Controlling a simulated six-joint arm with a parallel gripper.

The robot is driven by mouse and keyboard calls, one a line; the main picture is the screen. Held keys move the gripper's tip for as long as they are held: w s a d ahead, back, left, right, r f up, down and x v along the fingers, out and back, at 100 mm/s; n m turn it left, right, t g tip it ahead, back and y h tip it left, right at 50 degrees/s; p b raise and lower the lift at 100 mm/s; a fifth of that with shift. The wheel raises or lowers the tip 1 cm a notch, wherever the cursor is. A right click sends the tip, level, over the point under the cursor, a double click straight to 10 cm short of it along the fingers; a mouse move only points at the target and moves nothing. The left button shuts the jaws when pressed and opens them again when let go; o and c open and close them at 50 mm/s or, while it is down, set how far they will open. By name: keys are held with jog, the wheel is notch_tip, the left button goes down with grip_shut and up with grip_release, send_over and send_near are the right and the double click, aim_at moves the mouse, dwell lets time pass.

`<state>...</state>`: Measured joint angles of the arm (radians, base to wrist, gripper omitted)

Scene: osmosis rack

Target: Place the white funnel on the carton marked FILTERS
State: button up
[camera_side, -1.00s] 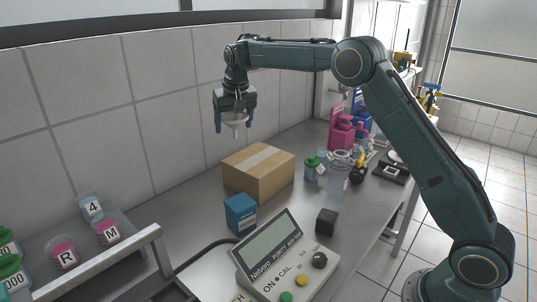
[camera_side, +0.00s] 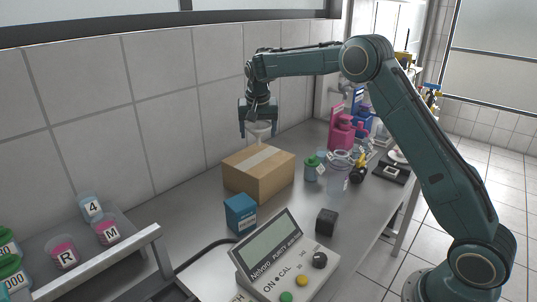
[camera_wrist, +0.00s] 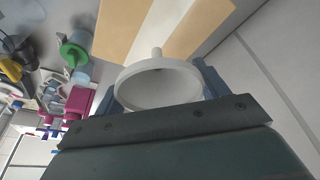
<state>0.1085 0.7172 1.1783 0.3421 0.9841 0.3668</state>
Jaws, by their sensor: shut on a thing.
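The white funnel (camera_side: 259,129) is between the fingers of my gripper (camera_side: 259,127), which is shut on it. In the side view it hangs just above the far part of the brown carton (camera_side: 258,176), spout downward. I cannot tell whether the spout touches the carton. In the wrist view the funnel's round mouth (camera_wrist: 160,86) faces the camera between the two blue-grey fingers (camera_wrist: 162,88). The carton (camera_wrist: 120,27) with its pale tape strip lies beyond the spout. No FILTERS marking is readable on the carton in either view.
A blue box (camera_side: 240,213) stands in front of the carton. A green-lidded jar (camera_side: 312,169) and a clear bottle (camera_side: 338,176) stand to its right. The tiled wall (camera_side: 190,95) is close behind. A purity meter (camera_side: 277,262) is at the front.

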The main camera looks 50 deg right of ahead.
aim_at(258, 144)
jog(key=shift+f, duration=2.05)
jog(key=shift+f, duration=0.2)
jog(key=o, duration=0.9)
jog(key=shift+o, duration=0.2)
jog(key=shift+r, duration=0.15)
jog(key=v, duration=1.1)
jog(key=shift+r, duration=0.15)
jog(key=shift+s+a+r, duration=0.1)
jog(key=shift+a+r, duration=0.05)
jog(key=shift+r, duration=0.25)
